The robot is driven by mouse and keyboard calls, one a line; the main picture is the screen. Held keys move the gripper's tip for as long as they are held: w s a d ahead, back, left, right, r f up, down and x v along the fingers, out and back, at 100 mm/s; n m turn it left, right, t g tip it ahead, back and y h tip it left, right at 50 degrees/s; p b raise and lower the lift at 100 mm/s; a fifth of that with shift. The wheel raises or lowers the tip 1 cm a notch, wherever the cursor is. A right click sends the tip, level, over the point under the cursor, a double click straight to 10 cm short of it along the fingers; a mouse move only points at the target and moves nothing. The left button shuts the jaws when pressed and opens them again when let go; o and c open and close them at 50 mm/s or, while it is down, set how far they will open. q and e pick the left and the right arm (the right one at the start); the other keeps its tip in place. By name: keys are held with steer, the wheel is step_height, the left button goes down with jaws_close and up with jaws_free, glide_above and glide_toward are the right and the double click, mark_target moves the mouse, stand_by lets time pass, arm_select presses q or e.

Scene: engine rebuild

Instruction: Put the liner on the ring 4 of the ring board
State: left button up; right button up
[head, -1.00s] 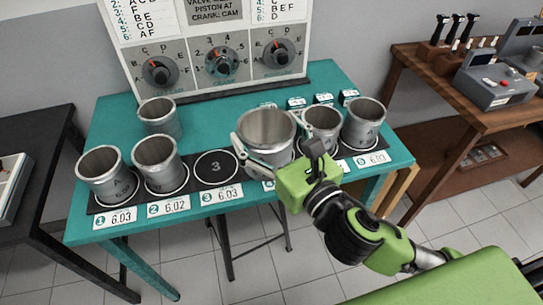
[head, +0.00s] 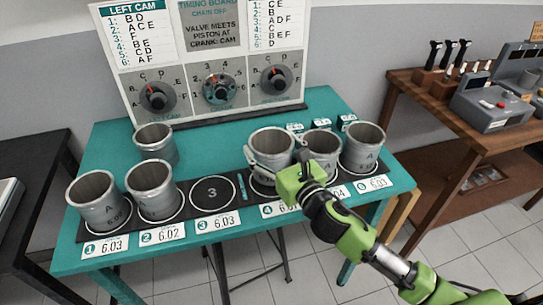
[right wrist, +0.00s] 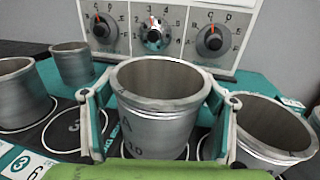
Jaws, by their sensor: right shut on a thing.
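My right gripper (head: 277,160) is shut on a grey metal liner (head: 271,146), with one finger on each side of it. The liner is upright over ring 4 of the ring board (head: 239,191), at or very near the board's surface. Part of the ring's white outline (head: 261,181) shows below it; the gripper hides the rest. The right wrist view shows the liner (right wrist: 158,115) between the two fingers (right wrist: 160,130). Whether its base touches the board is unclear. My left gripper is not in view.
Liners stand on ring 1 (head: 97,203), ring 2 (head: 153,191), ring 5 (head: 322,146) and ring 6 (head: 362,150). Ring 3 (head: 212,192) is empty. Another liner (head: 155,144) stands behind the board. The ring 5 liner is close beside my right finger.

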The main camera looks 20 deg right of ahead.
mark_target(263, 144)
steer(key=shift+w+f, duration=0.2)
steer(key=shift+f, duration=1.45)
steer(key=shift+f+b, duration=0.2)
steer(key=shift+b, duration=0.15)
steer(key=o, duration=1.2)
steer(key=shift+r, duration=0.25)
steer(key=s, duration=0.4)
steer(key=s+d+b, duration=0.1)
steer(key=s, duration=0.3)
steer(key=s+d+b, duration=0.1)
steer(key=s, duration=0.3)
steer(key=shift+d+f, duration=0.1)
steer(key=shift+d, duration=0.1)
